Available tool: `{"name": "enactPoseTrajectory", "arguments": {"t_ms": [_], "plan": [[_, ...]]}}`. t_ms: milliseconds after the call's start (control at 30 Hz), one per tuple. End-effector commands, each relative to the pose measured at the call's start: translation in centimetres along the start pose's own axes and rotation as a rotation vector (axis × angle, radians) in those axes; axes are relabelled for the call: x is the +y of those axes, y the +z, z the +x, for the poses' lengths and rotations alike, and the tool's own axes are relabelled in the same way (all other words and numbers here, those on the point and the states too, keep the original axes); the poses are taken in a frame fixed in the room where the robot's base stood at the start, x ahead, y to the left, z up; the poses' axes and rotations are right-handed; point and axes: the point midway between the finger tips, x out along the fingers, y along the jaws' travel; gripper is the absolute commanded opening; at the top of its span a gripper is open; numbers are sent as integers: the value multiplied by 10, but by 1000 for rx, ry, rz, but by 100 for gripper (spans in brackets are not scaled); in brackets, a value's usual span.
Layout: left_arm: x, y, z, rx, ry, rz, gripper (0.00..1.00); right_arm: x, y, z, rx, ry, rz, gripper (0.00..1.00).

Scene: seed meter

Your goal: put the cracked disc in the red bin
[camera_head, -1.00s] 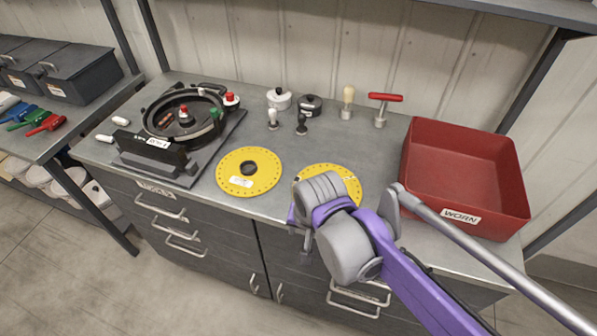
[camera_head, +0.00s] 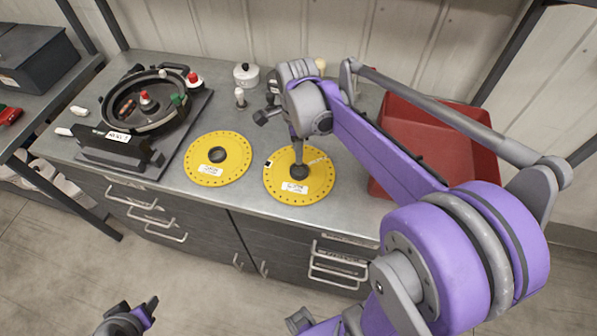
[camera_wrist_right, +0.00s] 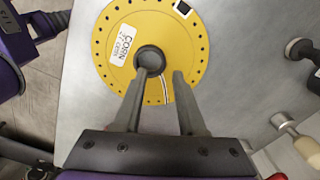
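Two yellow discs with dark hubs lie flat on the grey bench. The right disc (camera_head: 285,196) carries a white label, a black square and a pale line running from the hub area to the rim, which looks like a crack. It fills much of the wrist view (camera_wrist_right: 118,30), its label reading CORN. I see no such line on the left disc (camera_head: 200,170). My right gripper (camera_head: 298,158) is open over the right disc, its fingertips (camera_wrist_right: 159,75) close to the hub; contact is unclear. The red bin (camera_head: 400,130) is partly hidden by my right arm. My left gripper (camera_head: 143,312) shows only partly at the bottom.
A black round seed meter (camera_head: 150,100) on a base plate stands at the left of the bench. A white-lidded pot (camera_head: 246,75) and small knobbed tools stand along the back. Bare bench lies in front of the discs.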

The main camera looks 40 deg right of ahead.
Motion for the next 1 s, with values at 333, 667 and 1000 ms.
{"name": "enactPoseTrajectory", "arguments": {"t_ms": [333, 667, 1000], "plan": [[0, 0, 0, 0, 0, 0, 50, -5, -1, 46, 0, 0, -1, 40], [0, 0, 0, 0, 0, 0, 50, -5, -1, 50, 0, -1, -2, 35], [0, 0, 0, 0, 0, 0, 50, -5, -1, 50, 0, -1, -2, 0]]}}
